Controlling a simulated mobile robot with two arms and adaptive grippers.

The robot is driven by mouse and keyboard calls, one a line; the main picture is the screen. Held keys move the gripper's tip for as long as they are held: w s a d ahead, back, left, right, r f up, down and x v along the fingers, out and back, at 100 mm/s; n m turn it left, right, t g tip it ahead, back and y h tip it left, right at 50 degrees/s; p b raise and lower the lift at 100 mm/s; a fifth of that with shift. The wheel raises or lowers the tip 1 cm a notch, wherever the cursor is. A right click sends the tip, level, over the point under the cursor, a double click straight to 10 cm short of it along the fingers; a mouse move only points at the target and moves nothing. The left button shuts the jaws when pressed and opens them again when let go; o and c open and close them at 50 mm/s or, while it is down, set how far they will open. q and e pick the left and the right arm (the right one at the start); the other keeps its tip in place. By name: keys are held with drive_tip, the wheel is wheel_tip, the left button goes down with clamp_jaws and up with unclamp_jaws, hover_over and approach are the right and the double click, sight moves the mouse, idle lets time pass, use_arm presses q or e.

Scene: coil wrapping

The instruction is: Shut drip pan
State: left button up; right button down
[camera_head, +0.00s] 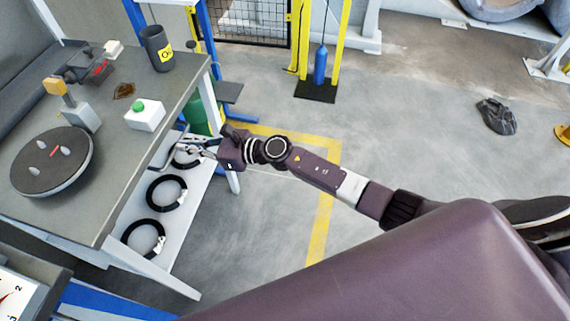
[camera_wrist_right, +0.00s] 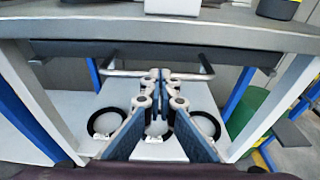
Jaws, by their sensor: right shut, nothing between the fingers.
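The drip pan (camera_wrist_right: 230,54) shows in the right wrist view as a wide dark front under the workbench top, with a metal bar handle (camera_wrist_right: 203,66) across its middle. How far out the pan stands is hard to tell. My right gripper (camera_wrist_right: 165,75) is shut and empty, with its fingertips at the middle of the handle; I cannot tell whether they touch it. In the head view my right gripper (camera_head: 197,145) is at the workbench's right edge, just below the top, partly blending with the handle. My left gripper is not in view.
The workbench top (camera_head: 105,180) carries a round turntable (camera_head: 52,160), a green-button box (camera_head: 144,115) and a dark cup (camera_head: 157,48). Black coils (camera_head: 143,237) lie on the white shelf below. A green container (camera_head: 197,117) stands behind my gripper. The floor to the right is open.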

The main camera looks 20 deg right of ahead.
drive_tip(key=shift+w+a+r, duration=0.1)
drive_tip(key=shift+r, duration=0.15)
